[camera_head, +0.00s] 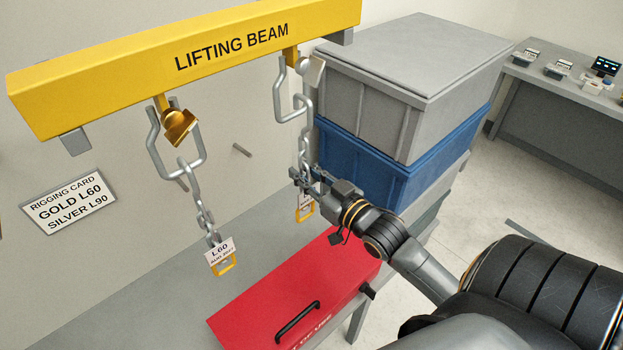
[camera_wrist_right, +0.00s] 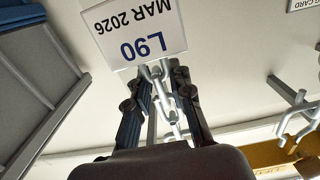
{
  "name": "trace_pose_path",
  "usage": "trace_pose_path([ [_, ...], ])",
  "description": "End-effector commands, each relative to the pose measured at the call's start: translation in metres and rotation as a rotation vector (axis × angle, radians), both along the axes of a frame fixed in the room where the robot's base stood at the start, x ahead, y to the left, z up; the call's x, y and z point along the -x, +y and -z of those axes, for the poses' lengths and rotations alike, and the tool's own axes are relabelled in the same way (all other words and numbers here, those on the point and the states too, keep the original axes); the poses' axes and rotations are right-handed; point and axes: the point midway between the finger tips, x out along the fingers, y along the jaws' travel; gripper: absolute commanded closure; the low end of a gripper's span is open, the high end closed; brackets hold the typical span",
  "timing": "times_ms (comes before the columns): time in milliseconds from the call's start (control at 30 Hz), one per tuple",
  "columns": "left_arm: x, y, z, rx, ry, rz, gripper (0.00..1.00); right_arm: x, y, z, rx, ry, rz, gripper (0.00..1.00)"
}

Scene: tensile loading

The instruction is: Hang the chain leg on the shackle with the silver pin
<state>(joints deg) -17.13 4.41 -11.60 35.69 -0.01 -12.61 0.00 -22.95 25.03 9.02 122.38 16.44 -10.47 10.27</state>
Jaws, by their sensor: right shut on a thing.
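The silver-pin shackle (camera_head: 279,92) hangs under the right part of the yellow lifting beam (camera_head: 190,52), with its silver pin (camera_head: 313,70) at the top right. A grey chain leg (camera_head: 303,148) runs down from the shackle's lower right corner; I cannot tell whether its top link is around the bar or only in front of it. My right gripper (camera_head: 313,181) is shut on this chain, low down. In the right wrist view the fingers (camera_wrist_right: 160,82) close around its links, beside a white tag (camera_wrist_right: 135,32) reading L90. My left gripper is not in view.
A gold-pin shackle (camera_head: 154,148) holds another chain (camera_head: 203,207) with an L60 tag (camera_head: 220,250). A wall card (camera_head: 69,204) reads GOLD L60, SILVER L90. Stacked crates (camera_head: 405,85) stand close right of the silver-pin shackle. A red toolbox (camera_head: 260,300) lies below.

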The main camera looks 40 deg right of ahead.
Motion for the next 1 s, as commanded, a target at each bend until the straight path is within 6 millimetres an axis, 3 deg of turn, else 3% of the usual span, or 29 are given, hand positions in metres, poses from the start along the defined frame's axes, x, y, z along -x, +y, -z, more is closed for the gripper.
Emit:
trace_pose_path([
  [433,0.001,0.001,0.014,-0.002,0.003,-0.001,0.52,-0.032,0.003,-0.004,0.001,-0.012,-0.001,1.0],
  [1000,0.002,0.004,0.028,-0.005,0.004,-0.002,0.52,-0.031,0.003,0.029,0.0,-0.009,-0.001,1.0],
])
